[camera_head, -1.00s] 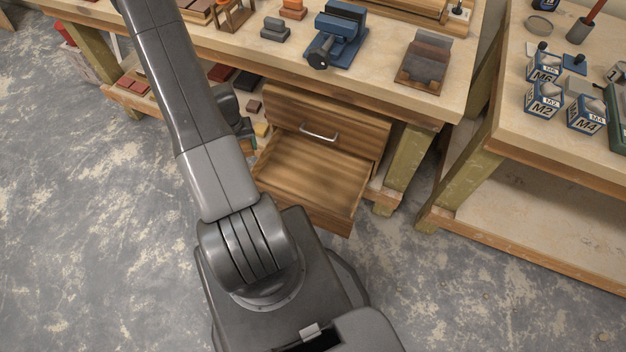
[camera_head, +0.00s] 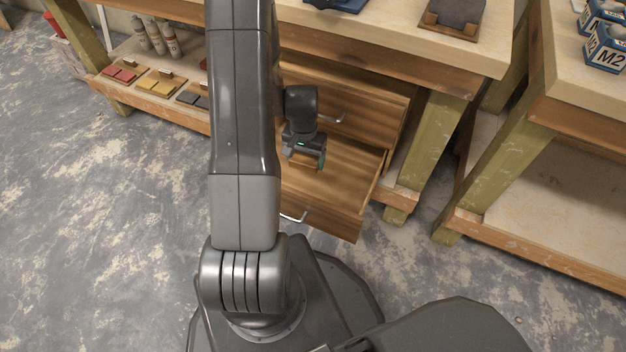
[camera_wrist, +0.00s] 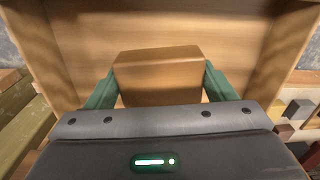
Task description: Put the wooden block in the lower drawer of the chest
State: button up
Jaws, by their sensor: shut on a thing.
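In the wrist view the wooden block (camera_wrist: 158,75) is a plain brown block between the two green fingers of my gripper (camera_wrist: 158,84), which is shut on it. Behind the block shows the bare inside of the open lower drawer (camera_wrist: 90,30). In the head view my gripper (camera_head: 306,160) hangs over the pulled-out lower drawer (camera_head: 335,212), near the chest's upper drawer (camera_head: 370,110). The block itself cannot be made out in the head view. My arm hides the left part of the chest.
The chest stands under a workbench (camera_head: 400,45), beside a thick wooden leg (camera_head: 425,145). A second bench (camera_head: 560,130) is at the right. A low shelf with coloured samples (camera_head: 160,85) and several bottles (camera_head: 157,38) is at the left. The floor in front is clear.

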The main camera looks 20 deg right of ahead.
aim_at(308, 186)
jog(key=shift+s+d+f, duration=0.2)
jog(key=shift+f, duration=0.2)
notch_tip(308, 186, down, 10)
jog(key=b, duration=0.3)
jog(key=shift+r+b, duration=0.15)
jog(key=shift+b, duration=0.25)
jog(key=shift+s, duration=0.1)
jog(key=o, duration=1)
jog(key=shift+o, duration=0.2)
notch_tip(308, 186, up, 12)
jog(key=p, duration=0.4)
